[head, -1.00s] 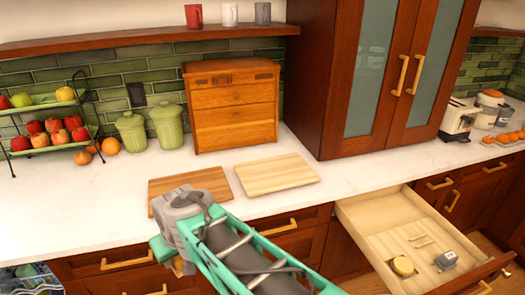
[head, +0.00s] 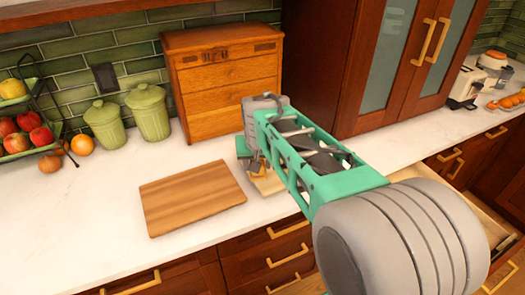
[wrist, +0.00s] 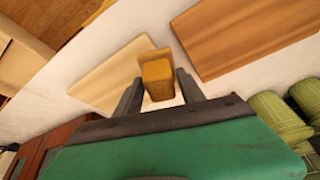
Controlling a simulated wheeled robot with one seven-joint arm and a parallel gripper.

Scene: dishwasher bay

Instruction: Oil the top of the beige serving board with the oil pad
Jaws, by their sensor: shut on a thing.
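The beige serving board (head: 270,184) lies flat on the white counter, mostly hidden behind my arm in the head view. It shows more fully in the wrist view (wrist: 105,78). My gripper (wrist: 158,88) is shut on the orange-yellow oil pad (wrist: 157,76), which sits between the two dark fingers. In the head view my gripper (head: 254,166) is over the beige board. The wrist view shows the pad over the board's edge nearest the brown board. I cannot tell whether the pad touches the board's top.
A brown wooden board (head: 192,197) lies just left of the beige one. A wooden drawer chest (head: 225,85) stands behind, with green canisters (head: 150,112) to its left. An open drawer (head: 487,222) is partly hidden by my arm. The counter's front left is clear.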

